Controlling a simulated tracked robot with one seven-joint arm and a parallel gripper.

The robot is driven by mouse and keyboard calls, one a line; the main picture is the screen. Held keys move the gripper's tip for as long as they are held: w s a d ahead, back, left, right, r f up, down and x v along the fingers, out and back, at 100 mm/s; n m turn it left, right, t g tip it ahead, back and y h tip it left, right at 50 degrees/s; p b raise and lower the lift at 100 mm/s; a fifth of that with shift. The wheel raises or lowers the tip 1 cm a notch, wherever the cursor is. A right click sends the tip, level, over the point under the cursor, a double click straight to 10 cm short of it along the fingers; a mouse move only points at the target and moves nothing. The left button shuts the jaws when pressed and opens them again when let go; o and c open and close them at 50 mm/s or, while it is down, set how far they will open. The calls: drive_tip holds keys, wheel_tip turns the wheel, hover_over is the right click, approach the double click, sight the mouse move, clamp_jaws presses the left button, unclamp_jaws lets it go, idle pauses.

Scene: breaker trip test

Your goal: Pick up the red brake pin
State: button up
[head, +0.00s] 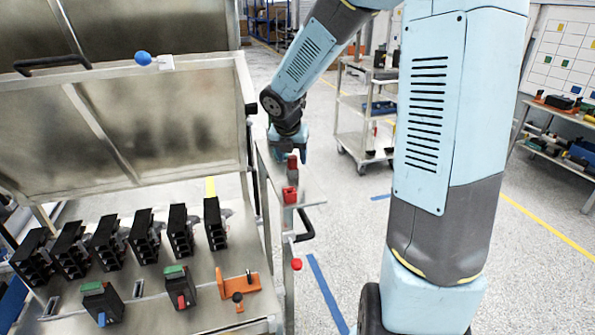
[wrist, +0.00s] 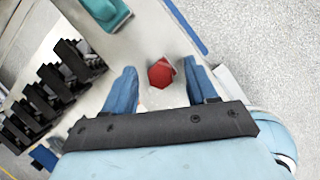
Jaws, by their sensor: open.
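The red brake pin (wrist: 160,73) shows in the wrist view as a red, roughly six-sided head on a pale surface. It lies between my two blue fingers, with a gap on each side. My gripper (wrist: 160,66) is open and empty. In the head view, red parts (head: 290,194) show at a small plate on the cart's right side, just below my gripper (head: 291,158). The fingertips are hard to make out there. The pin's lower part is hidden in the wrist view.
The metal cart (head: 235,262) carries a row of black breakers (head: 143,237), green-topped units (head: 180,287) and an orange bracket (head: 240,285). Its raised panel (head: 150,130) stands left of my arm. A red knob (head: 296,264) and black handle (head: 305,226) sit near the cart's right edge. Open floor lies right.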

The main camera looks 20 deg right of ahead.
drive_tip(key=shift+c, duration=0.2)
clamp_jaws()
idle(0.4)
